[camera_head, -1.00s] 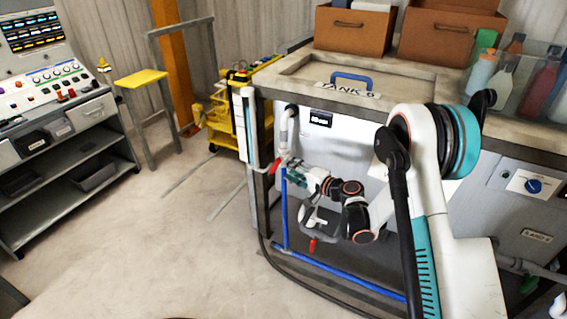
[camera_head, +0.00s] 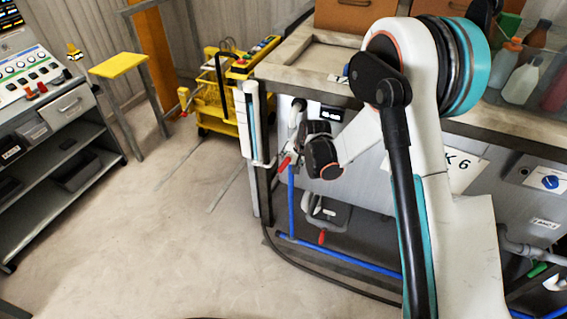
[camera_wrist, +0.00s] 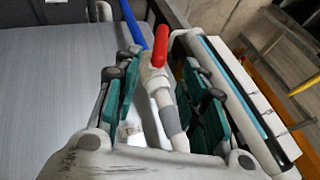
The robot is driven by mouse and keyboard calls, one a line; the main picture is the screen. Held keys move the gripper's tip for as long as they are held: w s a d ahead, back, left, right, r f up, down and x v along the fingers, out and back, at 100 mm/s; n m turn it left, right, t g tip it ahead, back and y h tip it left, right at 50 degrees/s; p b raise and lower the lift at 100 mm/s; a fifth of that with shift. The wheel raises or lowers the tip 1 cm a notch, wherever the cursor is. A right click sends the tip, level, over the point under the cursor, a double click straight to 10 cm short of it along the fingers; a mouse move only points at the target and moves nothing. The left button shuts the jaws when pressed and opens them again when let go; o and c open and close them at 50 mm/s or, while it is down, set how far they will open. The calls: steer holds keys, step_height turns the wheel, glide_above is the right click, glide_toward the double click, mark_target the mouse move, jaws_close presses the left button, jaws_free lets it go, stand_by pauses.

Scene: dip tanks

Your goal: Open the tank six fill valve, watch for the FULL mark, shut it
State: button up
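The fill valve's red lever (camera_head: 284,163) shows at the left end of the tank six front. In the wrist view, the red lever (camera_wrist: 160,45) stands between the two teal-padded fingers, on a grey valve body and pipe (camera_wrist: 155,80). My gripper (camera_wrist: 162,68) is open around it, with gaps on both sides. In the head view my wrist hides most of the fingers. A tall white tube with a blue strip (camera_head: 251,125) stands left of the valve and also shows in the wrist view (camera_wrist: 235,85). No FULL mark is readable. A sign ending "K 6" (camera_head: 468,172) is partly hidden by my arm.
Blue pipe (camera_head: 291,205) runs down beneath the valve and along the floor. Another red handle (camera_head: 322,237) hangs lower down. A yellow cart (camera_head: 220,95) stands behind, a control console (camera_head: 40,90) at the left. The floor between is clear.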

mark_target(286, 163)
steer(key=b+x, duration=0.3)
steer(key=x, duration=0.9)
steer(key=shift+c, duration=0.3)
jaws_close()
